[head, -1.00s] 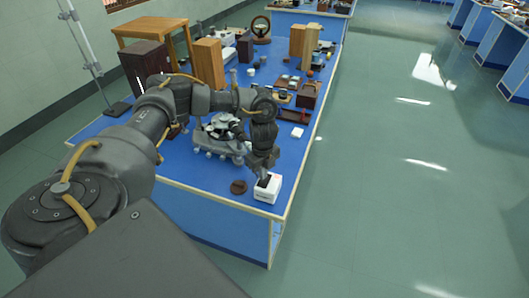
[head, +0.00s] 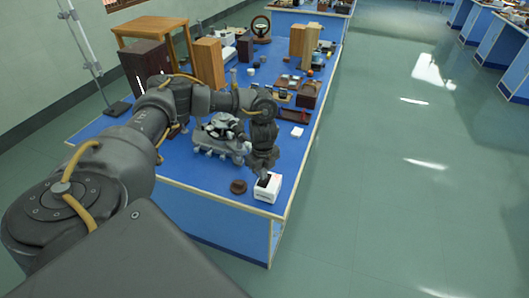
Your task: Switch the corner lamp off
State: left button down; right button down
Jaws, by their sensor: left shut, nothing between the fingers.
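A small white box (head: 267,190) with a dark top stands at the near right corner of the blue bench (head: 215,205). My left gripper (head: 263,174) is shut and empty, pointing down at the top of the white box. Its fingertips are at or just above the dark top; I cannot tell whether they touch. No lit bulb or lamp shade shows clearly, and I cannot tell whether this box belongs to the corner lamp. A thin grey stand (head: 88,55) rises at the left behind the bench. My right gripper is not in view.
A brown round piece (head: 238,187) lies just left of the white box. A grey instrument (head: 220,136) stands behind my gripper. Wooden blocks (head: 209,62), a dark cabinet (head: 146,62) and small trays crowd the bench farther back. Open green floor (head: 390,200) lies to the right.

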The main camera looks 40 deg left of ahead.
pick_arm(q)
jog(key=shift+f+b, duration=0.45)
jog(key=shift+f, duration=0.35)
jog(key=shift+s, duration=0.1)
jog(key=shift+r+p, duration=0.8)
jog(key=shift+p, duration=0.1)
notch_tip(320, 180, up, 6)
jog(key=p, duration=0.5)
jog(key=shift+f, duration=0.25)
jog(key=shift+f, duration=0.1)
jog(key=shift+d, duration=0.1)
